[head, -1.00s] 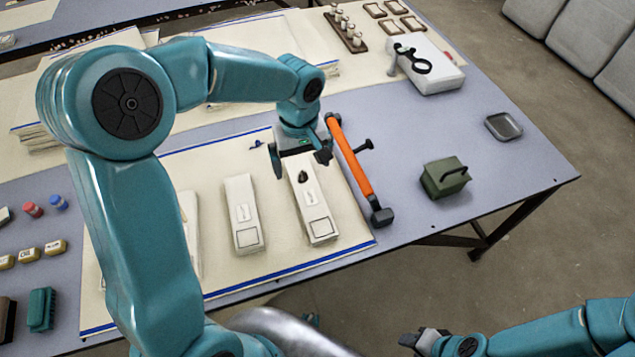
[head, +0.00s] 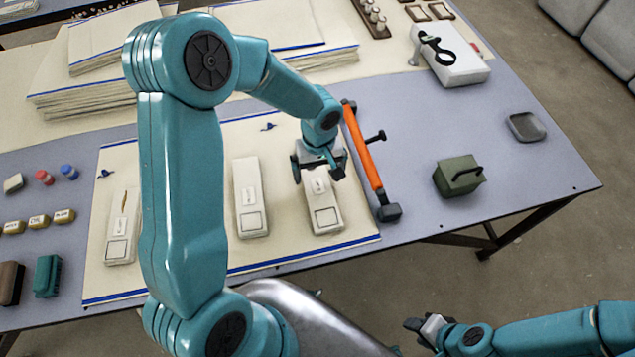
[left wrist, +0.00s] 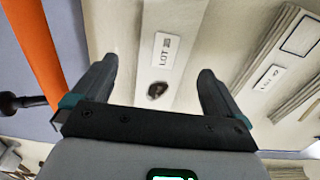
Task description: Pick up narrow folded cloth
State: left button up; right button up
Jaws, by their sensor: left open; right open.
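Three narrow folded cloths lie on a cream mat with blue edge stripes (head: 285,245). The right one (head: 326,215) is partly hidden under my left gripper (head: 318,168). The middle one (head: 249,197) and the left one (head: 122,228) lie to its left. In the left wrist view, my open left gripper (left wrist: 157,90) has a finger on each side of a cloth (left wrist: 162,65) with a "LOT" label and a dark spot. I cannot tell how far above it the fingers are. My right gripper (head: 428,325) is open and empty, off the table's front edge.
An orange-handled bar (head: 363,150) lies close to the right of the right cloth. Stacked cloth (head: 85,85) lies at the back left.

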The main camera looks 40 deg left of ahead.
aim_at(317, 182)
pick_arm(q)
jog(key=f, duration=0.5)
jog(key=shift+a+f, duration=0.1)
jog(key=shift+a, duration=0.15)
jog(key=shift+s, duration=0.2)
jog(key=shift+w, duration=0.15)
jog(key=c, duration=1.2)
